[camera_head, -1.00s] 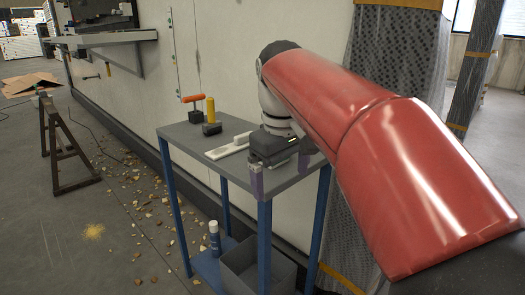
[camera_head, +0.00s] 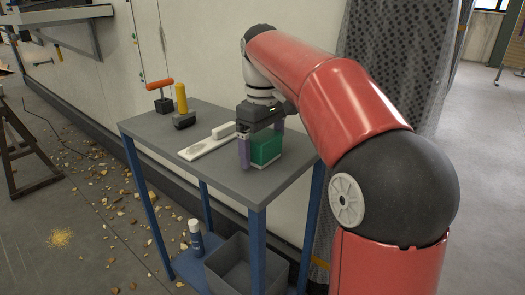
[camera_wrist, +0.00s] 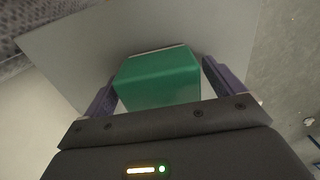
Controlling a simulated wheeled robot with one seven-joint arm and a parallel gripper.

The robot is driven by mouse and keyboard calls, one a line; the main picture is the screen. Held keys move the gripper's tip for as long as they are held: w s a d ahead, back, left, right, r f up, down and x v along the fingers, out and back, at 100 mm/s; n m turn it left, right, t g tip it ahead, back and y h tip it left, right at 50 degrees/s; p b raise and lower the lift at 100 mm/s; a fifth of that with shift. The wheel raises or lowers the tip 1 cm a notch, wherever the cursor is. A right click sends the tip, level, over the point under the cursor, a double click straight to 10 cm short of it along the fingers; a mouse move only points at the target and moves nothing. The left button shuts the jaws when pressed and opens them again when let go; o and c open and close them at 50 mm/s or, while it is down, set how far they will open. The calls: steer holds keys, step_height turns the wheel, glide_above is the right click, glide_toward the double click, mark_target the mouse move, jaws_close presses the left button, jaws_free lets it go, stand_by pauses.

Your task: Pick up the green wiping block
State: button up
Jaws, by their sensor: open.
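The green wiping block (camera_head: 265,149) stands on the grey top of the blue-legged table (camera_head: 225,180), near its right end. My gripper (camera_head: 262,152) points down over the block, with one purple finger in front on the left and the other behind it. In the wrist view, the green block (camera_wrist: 158,80) lies between the two open fingers of my gripper (camera_wrist: 162,85). A narrow gap shows beside the right finger; the left finger looks close to the block. I cannot tell whether either finger touches it.
A white trowel-like tool (camera_head: 209,142) lies just left of my gripper. A yellow-handled tool (camera_head: 183,108) and an orange-handled tool (camera_head: 161,94) stand at the table's far left. The wall is close behind. A grey bin (camera_head: 240,266) and a bottle (camera_head: 196,238) are on the lower shelf.

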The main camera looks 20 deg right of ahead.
mark_target(262, 135)
steer(key=shift+f, duration=0.2)
steer(key=c, duration=1.1)
steer(key=shift+r, duration=0.1)
step_height(262, 135, up, 8)
steer(key=shift+w+a+f+p, duration=0.1)
steer(key=shift+p, duration=1.15)
steer(key=shift+r, duration=1.05)
